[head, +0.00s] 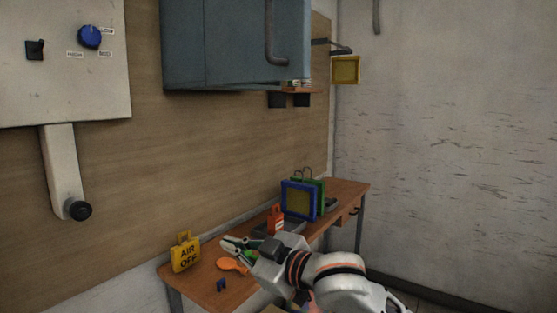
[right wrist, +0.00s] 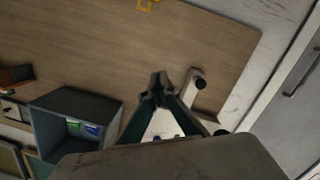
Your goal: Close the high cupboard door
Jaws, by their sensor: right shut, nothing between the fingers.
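The high cupboard (head: 183,45) is a grey-blue box on the wooden wall at the top of the head view, cut off by the upper edge. Its door (head: 237,45) carries a long vertical bar handle (head: 270,38) near its right side. In the right wrist view, turned about upside down, the cupboard (right wrist: 75,102) shows an open side with small blue and green things inside. How far the door stands open is hard to tell. My right gripper (head: 228,245) is shut and empty, low over the table and well below the cupboard. Its fingers meet in the wrist view (right wrist: 160,84).
The table (head: 345,187) along the wall holds a yellow AIR OFF tag (head: 186,254), a blue frame (head: 298,200) and a red tag (head: 275,219). A lever (head: 62,170) hangs at left.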

